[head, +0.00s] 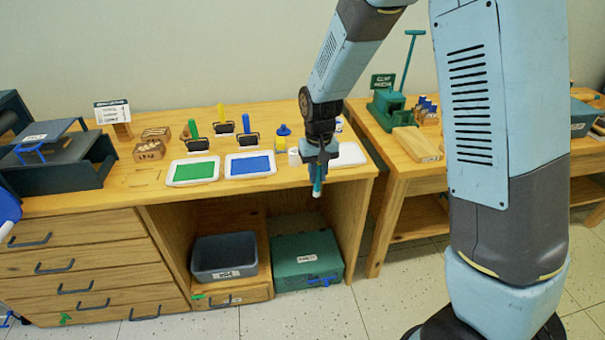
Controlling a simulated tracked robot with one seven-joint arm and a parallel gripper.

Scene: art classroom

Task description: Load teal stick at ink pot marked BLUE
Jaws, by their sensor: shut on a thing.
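My gripper (318,170) points down in front of the right part of the wooden bench. It is shut on a thin teal stick (317,188), which hangs below the fingers with a pale lower tip. The stick appears in front of the bench's front edge, above the open bay. No pot with a readable BLUE mark shows. A small yellow and blue item (282,142) and a small white pot (294,157) stand left of my gripper; their labels are too small to read. A tray with blue ink (249,166) lies further left.
A green ink tray (193,171) and a partly hidden white tray (348,155) lie on the bench (120,190). Several rollers stand behind the trays. A dark press (60,165) is at left. A grey bin (224,257) and green box (306,260) sit below.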

